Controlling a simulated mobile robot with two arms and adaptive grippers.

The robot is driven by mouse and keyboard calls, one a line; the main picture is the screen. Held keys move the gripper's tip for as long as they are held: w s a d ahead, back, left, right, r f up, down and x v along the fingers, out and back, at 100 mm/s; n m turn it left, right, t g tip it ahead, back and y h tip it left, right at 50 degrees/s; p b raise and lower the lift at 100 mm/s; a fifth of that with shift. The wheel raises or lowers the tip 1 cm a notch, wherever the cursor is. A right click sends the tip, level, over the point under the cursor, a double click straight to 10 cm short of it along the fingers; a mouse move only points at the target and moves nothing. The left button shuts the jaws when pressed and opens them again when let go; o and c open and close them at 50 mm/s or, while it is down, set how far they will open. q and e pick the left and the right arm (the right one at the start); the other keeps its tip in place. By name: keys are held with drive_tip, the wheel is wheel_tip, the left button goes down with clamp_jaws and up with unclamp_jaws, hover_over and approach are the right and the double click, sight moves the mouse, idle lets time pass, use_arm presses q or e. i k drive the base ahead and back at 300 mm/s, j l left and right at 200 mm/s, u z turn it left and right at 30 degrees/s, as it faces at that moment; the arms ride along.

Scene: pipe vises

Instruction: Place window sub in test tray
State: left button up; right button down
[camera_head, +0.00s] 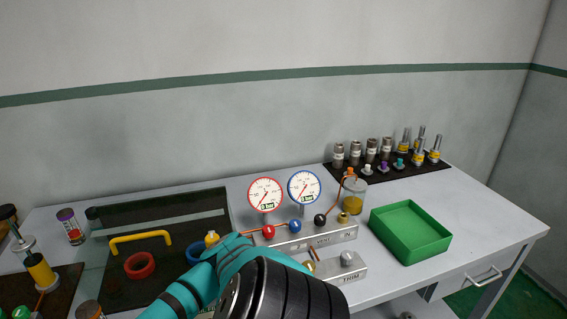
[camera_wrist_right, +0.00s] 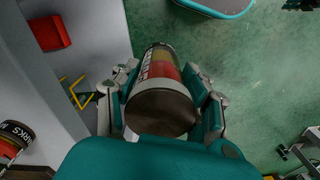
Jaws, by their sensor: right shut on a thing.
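In the right wrist view my right gripper (camera_wrist_right: 165,110) is shut on a dark metal cylinder (camera_wrist_right: 160,108). The cylinder has red and yellow bands and some white lettering. Its near end is brown-grey and faces the camera, and green floor lies behind it. I cannot tell for sure whether this is the window sub. In the head view an open green tray (camera_head: 440,249) stands on the right part of the bench and looks empty. A teal and black arm of mine crosses the bottom centre, its fingertips not clearly visible. My left gripper is not seen.
Two gauges (camera_head: 265,194) stand behind a grey valve block (camera_head: 325,237) left of the tray. A dark mat (camera_head: 440,167) at the back right holds several metal fittings. A yellow handle (camera_head: 140,240) and red ring (camera_head: 140,266) lie left. A jar (camera_head: 353,198) stands near the tray.

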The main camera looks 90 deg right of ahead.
sight(409, 229)
drive_tip(key=k+l+z, duration=0.25)
drive_tip(key=k+z, duration=0.2)
drive_tip(key=k+l+z, duration=0.25)
drive_tip(key=l+z, duration=0.2)
drive_tip(key=k+l, duration=0.2)
drive_tip(key=l, duration=0.15)
drive_tip(key=k+l+z, duration=0.1)
drive_tip(key=k+l, duration=0.35)
drive_tip(key=l, duration=0.25)
drive_tip(key=k+l, duration=0.2)
drive_tip(key=l, duration=0.15)
drive_tip(key=k+l+z, duration=0.1)
drive_tip(key=l, duration=0.25)
drive_tip(key=k+l, duration=0.3)
